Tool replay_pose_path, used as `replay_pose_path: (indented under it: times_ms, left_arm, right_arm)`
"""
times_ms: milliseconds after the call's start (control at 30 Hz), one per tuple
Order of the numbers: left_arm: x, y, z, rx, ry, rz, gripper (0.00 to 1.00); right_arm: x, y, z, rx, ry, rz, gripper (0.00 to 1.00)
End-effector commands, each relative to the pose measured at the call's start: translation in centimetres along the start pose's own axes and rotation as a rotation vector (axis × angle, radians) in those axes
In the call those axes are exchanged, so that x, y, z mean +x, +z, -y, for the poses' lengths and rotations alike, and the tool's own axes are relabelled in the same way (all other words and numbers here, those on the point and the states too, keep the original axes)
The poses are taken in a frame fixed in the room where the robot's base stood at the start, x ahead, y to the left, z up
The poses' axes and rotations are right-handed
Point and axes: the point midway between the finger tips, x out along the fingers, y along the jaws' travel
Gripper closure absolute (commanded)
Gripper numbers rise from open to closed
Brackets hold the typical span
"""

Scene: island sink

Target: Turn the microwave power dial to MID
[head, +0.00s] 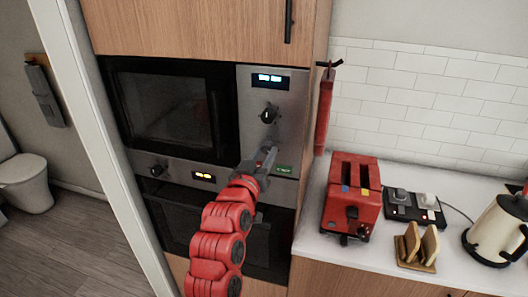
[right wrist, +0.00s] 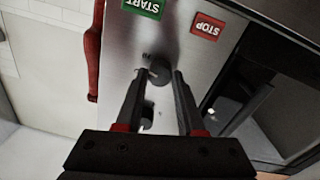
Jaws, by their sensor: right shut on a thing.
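The microwave (head: 165,100) is built into the wood cabinet, with a steel control panel (head: 245,92) on its right side. An upper dial (head: 269,114) sits below the lit display. My right gripper (head: 269,153) is at the panel, below that dial. In the right wrist view, where the panel appears upside down, my right gripper (right wrist: 160,73) has its fingers on either side of a lower dial (right wrist: 158,68), shut on it. The upper dial (right wrist: 148,115) shows farther back between the fingers. The lower dial is hidden in the head view, and no MID mark is legible. My left gripper is out of view.
The green START button (right wrist: 144,7) and red STOP button (right wrist: 207,26) are close to the fingertips. An oven (head: 170,215) is below. A red toaster (head: 352,195) and kettle (head: 497,230) stand on the counter.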

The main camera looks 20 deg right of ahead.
Motion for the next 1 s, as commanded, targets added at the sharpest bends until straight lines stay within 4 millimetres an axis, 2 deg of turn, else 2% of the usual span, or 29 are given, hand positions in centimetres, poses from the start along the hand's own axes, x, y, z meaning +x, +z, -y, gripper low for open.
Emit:
replay_pose_path:
  times_ms: [33,600,1000]
  left_arm:
    - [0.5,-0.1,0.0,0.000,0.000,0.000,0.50]
    - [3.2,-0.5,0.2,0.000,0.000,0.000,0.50]
    - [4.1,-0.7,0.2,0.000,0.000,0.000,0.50]
  right_arm:
    - [-0.1,-0.5,-0.1,-0.045,0.002,-0.009,1.00]
    - [-0.1,-0.3,0.0,-0.550,-0.001,-0.026,1.00]
    - [0.0,0.0,0.0,-0.730,-0.002,-0.029,1.00]
